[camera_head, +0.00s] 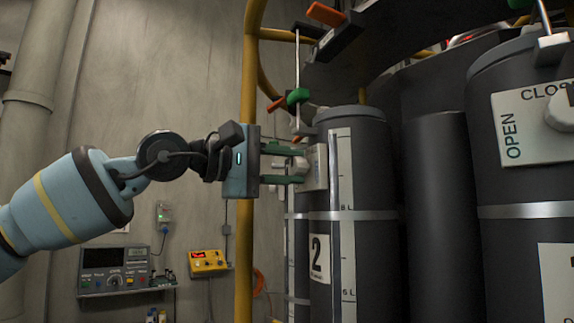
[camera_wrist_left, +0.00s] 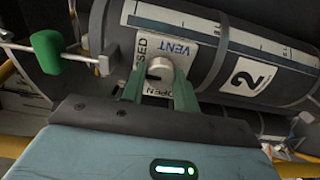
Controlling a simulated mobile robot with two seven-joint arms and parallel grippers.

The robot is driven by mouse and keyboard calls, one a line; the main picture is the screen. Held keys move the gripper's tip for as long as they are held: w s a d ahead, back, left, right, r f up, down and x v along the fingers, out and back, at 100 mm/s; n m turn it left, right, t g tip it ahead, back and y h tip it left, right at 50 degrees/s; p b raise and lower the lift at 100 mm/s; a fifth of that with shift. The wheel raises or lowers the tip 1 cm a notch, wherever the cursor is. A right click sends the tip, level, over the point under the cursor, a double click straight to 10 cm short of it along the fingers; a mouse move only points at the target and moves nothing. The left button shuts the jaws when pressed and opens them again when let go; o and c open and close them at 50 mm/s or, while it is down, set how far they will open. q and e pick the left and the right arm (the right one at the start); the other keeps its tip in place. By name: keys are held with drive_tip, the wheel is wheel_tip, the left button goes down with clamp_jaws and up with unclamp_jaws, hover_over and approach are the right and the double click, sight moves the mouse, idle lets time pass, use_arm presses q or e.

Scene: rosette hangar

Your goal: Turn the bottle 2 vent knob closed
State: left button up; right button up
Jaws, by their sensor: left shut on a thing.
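Bottle 2 (camera_head: 371,255) is a dark grey upright cylinder with a white scale strip and a "2" label (camera_head: 319,258). Its vent knob (camera_head: 299,165) is pale and sits on a light plate near the bottle's top. My left gripper (camera_head: 288,163) comes in from the left, its green fingers shut on the knob. In the left wrist view the knob (camera_wrist_left: 160,69) sits between the fingers (camera_wrist_left: 158,88), which partly cover it. The knob's exact pointing is hard to tell. My right gripper is out of view.
A yellow frame post (camera_head: 245,270) stands close behind my left gripper. A green-handled lever (camera_head: 297,97) is just above the knob. Another bottle (camera_head: 500,240) with an OPEN/CLOSED plate stands at the right. A grey instrument panel (camera_head: 115,270) and yellow box (camera_head: 208,262) are on the wall.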

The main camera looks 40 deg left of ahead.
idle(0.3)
use_arm(q)
drive_tip(key=o, duration=1)
drive_tip(key=shift+s, duration=0.15)
drive_tip(key=b+v, duration=0.1)
drive_tip(key=v, duration=0.6)
drive_tip(key=shift+s+a, duration=0.1)
drive_tip(key=shift+s, duration=0.15)
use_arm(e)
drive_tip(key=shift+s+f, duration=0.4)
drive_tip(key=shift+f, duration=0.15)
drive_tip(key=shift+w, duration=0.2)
